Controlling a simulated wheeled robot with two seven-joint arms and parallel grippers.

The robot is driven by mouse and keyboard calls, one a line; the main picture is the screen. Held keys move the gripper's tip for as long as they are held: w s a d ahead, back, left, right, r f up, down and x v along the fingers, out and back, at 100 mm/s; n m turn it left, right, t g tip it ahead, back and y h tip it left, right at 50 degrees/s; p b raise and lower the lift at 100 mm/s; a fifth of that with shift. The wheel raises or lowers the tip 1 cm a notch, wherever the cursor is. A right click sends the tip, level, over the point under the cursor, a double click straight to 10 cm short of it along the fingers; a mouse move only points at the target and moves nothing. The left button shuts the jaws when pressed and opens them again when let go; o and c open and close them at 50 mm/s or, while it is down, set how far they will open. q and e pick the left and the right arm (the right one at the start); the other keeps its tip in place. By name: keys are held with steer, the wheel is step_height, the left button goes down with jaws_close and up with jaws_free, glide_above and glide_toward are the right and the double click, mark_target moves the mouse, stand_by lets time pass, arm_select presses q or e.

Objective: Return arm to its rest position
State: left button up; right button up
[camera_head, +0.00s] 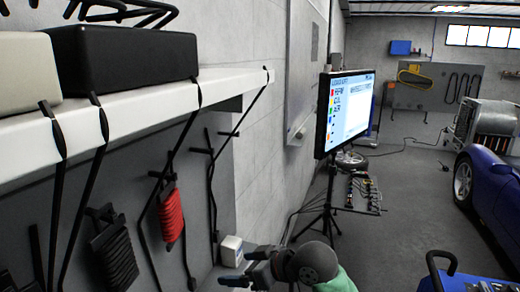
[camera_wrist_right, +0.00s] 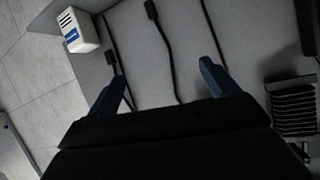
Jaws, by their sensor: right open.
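My right gripper (camera_head: 238,268) shows at the bottom of the head view, in front of the grey wall panel. Its two fingers stand apart with nothing between them. In the right wrist view the open fingers (camera_wrist_right: 163,76) point towards the grey panel, where black cables hang. A small white box with a blue label (camera_head: 231,250) is just beyond the gripper; it also shows at the upper left of the right wrist view (camera_wrist_right: 78,30). I cannot tell the gap between fingers and panel. My left gripper is not in view.
A white shelf (camera_head: 130,118) with a black case (camera_head: 125,57) runs along the left wall. A red cable bundle (camera_head: 171,214) hangs below it. A monitor (camera_head: 343,110) on a tripod stands ahead. A blue car (camera_head: 490,195) is at the right, with open floor between.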

steer(key=s+d+f+m+h, duration=0.35)
steer(key=d+f, duration=0.35)
steer(key=f, duration=0.5)
steer(key=s+d+f+m+g+h, duration=0.2)
steer(key=s+d+f+m+h, duration=0.5)
steer(key=s+d+f, duration=1.35)
steer(key=a+f+n+g, duration=0.1)
steer(key=a+f+n, duration=0.15)
steer(key=f, duration=2.15)
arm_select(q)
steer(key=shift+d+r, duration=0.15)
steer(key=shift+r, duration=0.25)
arm_select(e)
steer(key=s+f, duration=0.4)
steer(key=f, duration=0.7)
steer(key=s+a+f+g, duration=0.1)
steer(key=s+f, duration=0.3)
steer(key=f, duration=0.8)
steer(key=shift+m, duration=0.4)
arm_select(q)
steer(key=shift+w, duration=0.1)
arm_select(e)
steer(key=shift+a, duration=0.1)
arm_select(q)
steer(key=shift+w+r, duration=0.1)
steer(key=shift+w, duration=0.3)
